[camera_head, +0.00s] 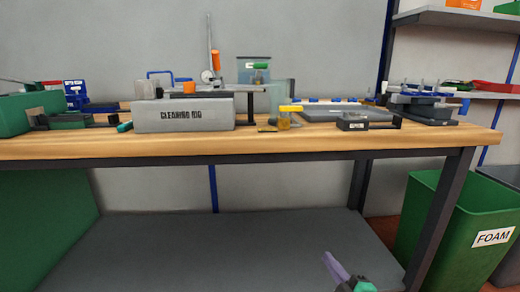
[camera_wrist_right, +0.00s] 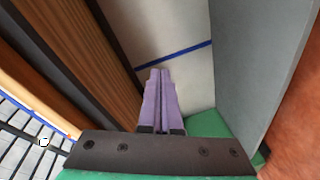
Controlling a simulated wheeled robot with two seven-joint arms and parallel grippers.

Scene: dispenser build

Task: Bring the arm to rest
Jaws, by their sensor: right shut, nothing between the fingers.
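My right gripper (camera_head: 328,258) shows at the bottom of the head view, to the right of the middle, with purple fingers. It appears lower in the picture than the workbench top, in front of the grey lower shelf (camera_head: 220,245). In the right wrist view its two purple fingers (camera_wrist_right: 161,74) lie side by side, shut, with nothing between them. My left gripper is not in view.
The wooden workbench (camera_head: 270,143) spans the head view. On it stand a grey box marked "CLEANING RIG" (camera_head: 183,115), a yellow-topped jar (camera_head: 290,117) and a grey tray. A green FOAM bin (camera_head: 455,225) stands at the right, by the table leg (camera_head: 440,215).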

